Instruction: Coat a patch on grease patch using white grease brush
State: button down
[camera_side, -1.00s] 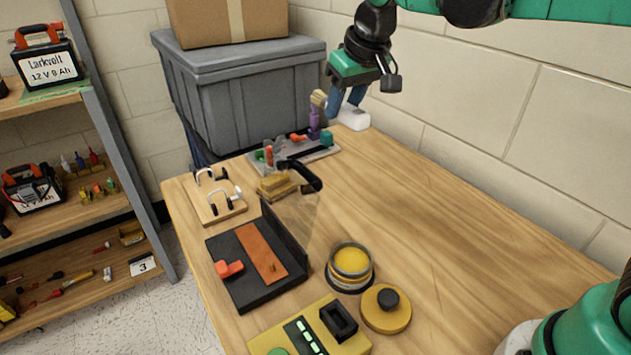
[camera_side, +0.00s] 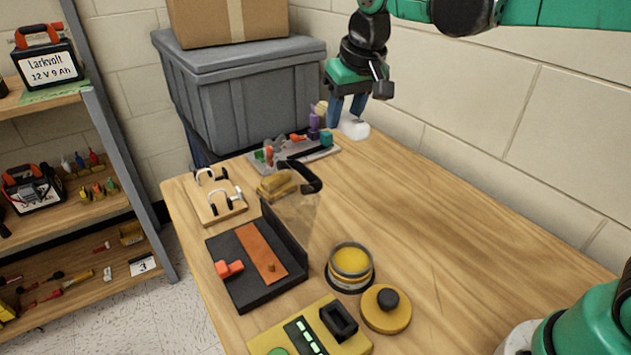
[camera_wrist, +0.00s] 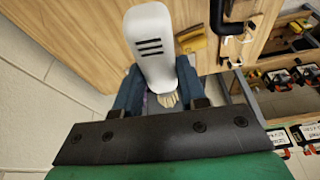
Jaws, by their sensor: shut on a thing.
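My gripper (camera_side: 347,106) is shut on the white grease brush (camera_side: 354,128) at the far end of the bench, by the wall. In the wrist view, the brush's white slotted body (camera_wrist: 150,45) sits between my blue fingers (camera_wrist: 158,92), and its pale bristles (camera_wrist: 168,100) show near the palm. In the side view the pale bristles (camera_side: 321,107) point left. A black tray (camera_side: 238,284) with an orange-brown strip (camera_side: 260,250) lies at the front left; I cannot tell whether this strip is the grease patch. A round tin (camera_side: 350,266) with yellow contents stands to its right.
A grey rack of small coloured parts (camera_side: 293,152) lies close to the brush. A yellow block (camera_side: 275,186) with a black handle and a hook board (camera_side: 215,203) are nearer. A yellow lid (camera_side: 386,308) lies beside the tin.

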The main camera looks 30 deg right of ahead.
jog(key=s+a+f+m+g+y, duration=0.25)
jog(key=s+f+m+g, duration=0.2)
jog(key=m, duration=0.25)
jog(key=m+g+y, duration=0.2)
jog(key=m+y, duration=0.4)
jog(key=y, duration=0.2)
send_over(352, 264)
jog(key=shift+t, duration=0.25)
jog(key=shift+f, duration=3.05)
jog(key=shift+f, duration=0.3)
jog(key=shift+r, duration=0.1)
notch_tip(352, 264, up, 7)
